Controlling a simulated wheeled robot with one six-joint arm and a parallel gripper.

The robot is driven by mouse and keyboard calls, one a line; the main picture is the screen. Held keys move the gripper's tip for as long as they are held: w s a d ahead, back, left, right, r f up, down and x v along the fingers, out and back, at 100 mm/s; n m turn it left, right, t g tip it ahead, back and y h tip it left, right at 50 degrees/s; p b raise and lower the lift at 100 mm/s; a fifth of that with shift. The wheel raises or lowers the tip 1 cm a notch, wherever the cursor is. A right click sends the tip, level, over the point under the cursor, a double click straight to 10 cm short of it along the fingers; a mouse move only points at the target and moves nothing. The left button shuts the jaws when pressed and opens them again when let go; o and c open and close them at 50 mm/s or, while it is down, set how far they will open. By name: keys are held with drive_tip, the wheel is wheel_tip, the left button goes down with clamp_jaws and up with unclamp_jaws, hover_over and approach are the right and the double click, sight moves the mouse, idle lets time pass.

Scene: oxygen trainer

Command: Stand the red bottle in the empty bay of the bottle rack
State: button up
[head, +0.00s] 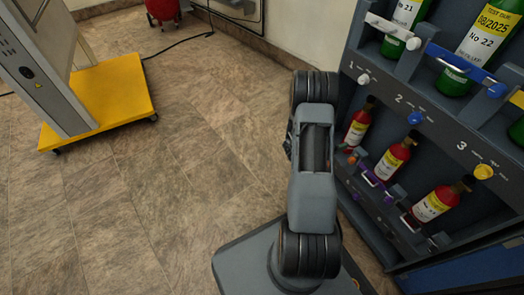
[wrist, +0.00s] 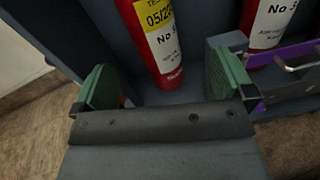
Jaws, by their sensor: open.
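My gripper (wrist: 162,88) is open in the wrist view, with a green pad on each jaw. A red bottle (wrist: 160,45) with a yellow and white label stands just beyond and between the pads, with no visible contact. It seems to be the bottle in the leftmost lower bay (head: 357,128) in the head view. Two more red bottles stand in the lower row, in the middle (head: 393,160) and right (head: 437,203). The bottle rack (head: 432,118) is dark grey. I cannot make out an empty bay. My gripper is hidden in the head view.
Green bottles (head: 487,45) stand in the rack's upper row. A purple bar (wrist: 290,53) lies right of the gripper, in front of another red bottle (wrist: 268,20). A yellow-based cart (head: 105,92) stands at the left. The tiled floor (head: 160,190) between is clear.

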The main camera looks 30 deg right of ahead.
drive_tip(key=s+a+r+m+g+y, duration=0.1)
drive_tip(key=a+r+m+g+y, duration=0.2)
drive_tip(key=a+r+m, duration=0.3)
drive_tip(key=s+a+r+m+t+y, duration=0.1)
drive_tip(key=a+y, duration=0.4)
drive_tip(key=a, duration=0.5)
drive_tip(key=s+a+r+m+t+y, duration=0.1)
drive_tip(key=a+r+m+t+y, duration=0.3)
drive_tip(key=a, duration=0.6)
drive_tip(key=s+a+r+m+t+y, duration=0.1)
drive_tip(key=a+r+m+y, duration=0.4)
drive_tip(key=a, duration=0.6)
drive_tip(key=shift+s+r+t+y, duration=0.15)
drive_tip(key=shift+s+t+y, duration=0.2)
drive_tip(key=shift+t, duration=0.45)
drive_tip(key=shift+r, duration=0.15)
